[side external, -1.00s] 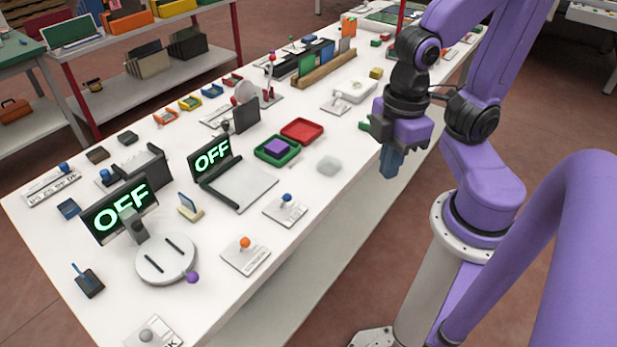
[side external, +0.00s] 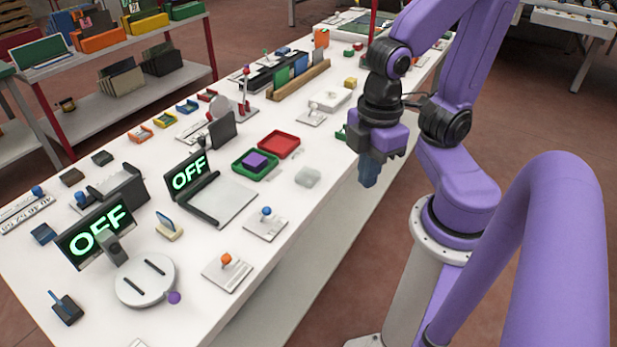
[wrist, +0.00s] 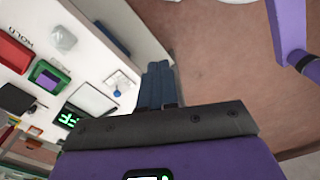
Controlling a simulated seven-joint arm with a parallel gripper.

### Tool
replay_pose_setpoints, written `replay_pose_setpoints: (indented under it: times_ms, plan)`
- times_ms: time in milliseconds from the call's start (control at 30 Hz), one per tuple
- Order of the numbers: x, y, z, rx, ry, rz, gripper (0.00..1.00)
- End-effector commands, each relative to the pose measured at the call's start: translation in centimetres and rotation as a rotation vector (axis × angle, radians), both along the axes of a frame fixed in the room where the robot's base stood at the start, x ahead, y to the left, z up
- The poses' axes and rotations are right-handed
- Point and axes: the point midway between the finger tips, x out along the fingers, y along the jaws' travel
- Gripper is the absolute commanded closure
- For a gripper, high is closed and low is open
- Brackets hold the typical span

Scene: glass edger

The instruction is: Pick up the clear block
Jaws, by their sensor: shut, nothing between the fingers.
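The clear block (side external: 307,177) is a pale, see-through piece lying on the white table, right of the green tray in the side view. It also shows in the wrist view (wrist: 62,37) at the upper left. My gripper (side external: 369,182) points down beyond the table's near long edge, to the right of the block and apart from it. Its blue fingers (wrist: 158,68) are together with nothing between them, and they touch nothing.
A green tray (side external: 238,168) holding a purple block (side external: 254,160) and an empty red tray (side external: 279,145) sit beside the clear block. A flat plate station with an OFF display (side external: 188,175) and a blue-knobbed switch plate (side external: 265,224) stand nearer. Bare table surrounds the block.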

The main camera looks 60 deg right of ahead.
Motion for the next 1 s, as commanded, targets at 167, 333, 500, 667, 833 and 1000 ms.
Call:
replay_pose_setpoints:
  times_ms: [167,333,500,667,833,1000]
  plan:
    - [0.0,0.0,0.0,0.0,0.0,0.0,1.0]
    - [0.0,0.0,0.0,0.0,0.0,0.0,1.0]
    - [0.0,0.0,0.0,0.0,0.0,0.0,0.61]
    - [0.0,0.0,0.0,0.0,0.0,0.0,0.17]
    - [0.0,0.0,0.0,0.0,0.0,0.0,0.17]
    - [0.53,-0.1,-0.28,-0.029,0.0,0.002,0.17]
